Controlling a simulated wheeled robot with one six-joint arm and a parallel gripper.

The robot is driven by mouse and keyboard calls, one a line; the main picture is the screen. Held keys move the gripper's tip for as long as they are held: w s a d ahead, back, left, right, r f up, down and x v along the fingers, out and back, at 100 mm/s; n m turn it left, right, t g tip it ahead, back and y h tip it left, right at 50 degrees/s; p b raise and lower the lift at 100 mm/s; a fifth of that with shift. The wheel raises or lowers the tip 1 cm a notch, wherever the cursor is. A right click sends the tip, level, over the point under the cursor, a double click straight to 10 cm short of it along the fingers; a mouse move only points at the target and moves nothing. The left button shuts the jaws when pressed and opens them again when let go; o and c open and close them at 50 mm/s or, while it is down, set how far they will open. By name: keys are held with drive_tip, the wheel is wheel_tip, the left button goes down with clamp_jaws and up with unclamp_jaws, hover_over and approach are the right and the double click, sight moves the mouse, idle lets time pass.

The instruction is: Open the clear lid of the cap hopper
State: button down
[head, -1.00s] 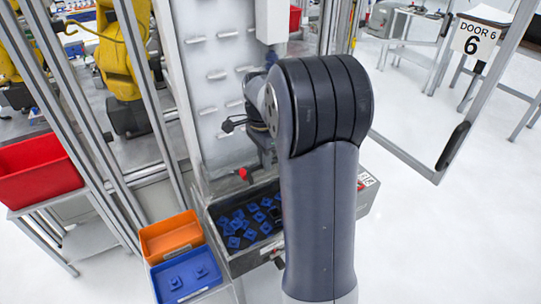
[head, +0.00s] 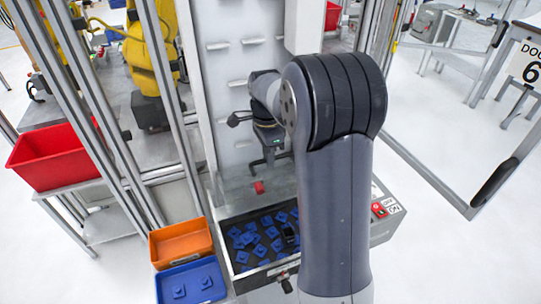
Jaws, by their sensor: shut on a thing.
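The cap hopper (head: 237,281) is an open-topped grey box holding several blue caps (head: 262,238). Its clear lid (head: 232,190) shows faintly as a see-through panel raised at the back of the box, with a red knob (head: 259,187) on it. My gripper (head: 268,163) is at the raised lid, just above and beside the red knob, and is shut on the lid. The exact contact is small and partly hidden. My grey arm covers the right part of the hopper.
An orange bin (head: 180,241) and a blue bin (head: 190,282) with two blue pieces stand left of the hopper. A red bin (head: 58,157) sits farther left. A red button (head: 379,209) is on the hopper's right side. A pale slotted panel rises behind. Open floor lies right.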

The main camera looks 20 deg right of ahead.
drive_tip(key=shift+s+f, duration=0.15)
drive_tip(key=shift+f, duration=0.1)
drive_tip(key=c, duration=1.5)
unclamp_jaws()
drive_tip(key=shift+r, duration=0.1)
drive_tip(key=shift+o, duration=0.2)
drive_tip(key=shift+r, duration=0.2)
wheel_tip(320, 180, up, 10)
drive_tip(key=w+b, duration=0.1)
drive_tip(key=shift+r, duration=0.25)
